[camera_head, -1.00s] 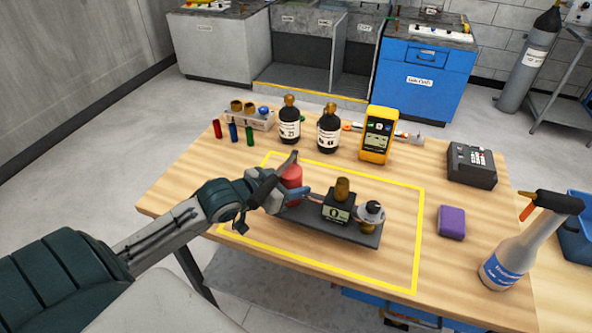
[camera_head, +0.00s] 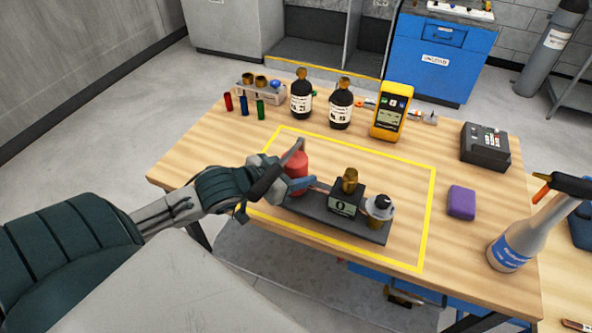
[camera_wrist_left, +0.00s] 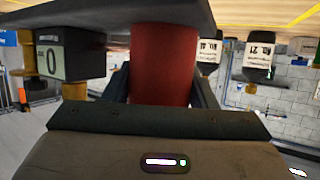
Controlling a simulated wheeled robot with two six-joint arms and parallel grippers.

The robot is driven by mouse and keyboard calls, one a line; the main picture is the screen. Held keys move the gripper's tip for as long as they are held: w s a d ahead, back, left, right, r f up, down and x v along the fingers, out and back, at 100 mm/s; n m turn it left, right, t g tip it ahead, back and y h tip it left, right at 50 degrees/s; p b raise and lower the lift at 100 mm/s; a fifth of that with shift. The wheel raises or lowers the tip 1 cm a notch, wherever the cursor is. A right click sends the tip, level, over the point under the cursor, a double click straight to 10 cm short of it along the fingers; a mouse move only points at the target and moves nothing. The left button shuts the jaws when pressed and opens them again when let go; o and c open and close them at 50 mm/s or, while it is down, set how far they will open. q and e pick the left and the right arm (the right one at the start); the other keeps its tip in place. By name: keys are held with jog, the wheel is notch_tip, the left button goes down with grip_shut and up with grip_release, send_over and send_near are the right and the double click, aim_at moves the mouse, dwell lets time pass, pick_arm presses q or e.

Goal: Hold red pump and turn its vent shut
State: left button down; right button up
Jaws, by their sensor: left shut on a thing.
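The red pump (camera_head: 296,170) is a red cylinder at the left end of a dark grey base plate (camera_head: 336,219), inside the yellow outline on the table. My left gripper (camera_head: 303,168) is shut on the red pump, with a finger on either side of it. In the left wrist view the red body (camera_wrist_left: 163,62) stands between the two dark fingers. A black block with a "0" display and a brass top (camera_head: 347,194) sits mid-plate. A round grey-white part with a dark top (camera_head: 380,207) is at the plate's right end. I cannot tell which part is the vent. My right gripper is not in view.
Two dark bottles (camera_head: 301,98), a yellow meter (camera_head: 392,110) and a rack (camera_head: 262,92) with small coloured tubes stand at the back. The outlined area beyond the plate is clear.

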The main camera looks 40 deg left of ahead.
pick_arm(q)
jog(key=shift+w+a+r, duration=0.1)
jog(key=shift+w+a, duration=0.1)
jog(key=shift+w, duration=0.4)
jog(key=shift+w+a+r, duration=0.1)
jog(key=shift+w+a, duration=0.1)
jog(key=shift+w, duration=0.4)
jog(key=w+a+b, duration=0.2)
jog(key=w+a, duration=0.3)
jog(key=w, duration=0.7)
jog(key=shift+w, duration=0.15)
dwell(0.4)
jog(key=shift+f+b, duration=1.35)
jog(key=shift+f, duration=1.15)
dwell(0.4)
jog(key=shift+f, duration=0.25)
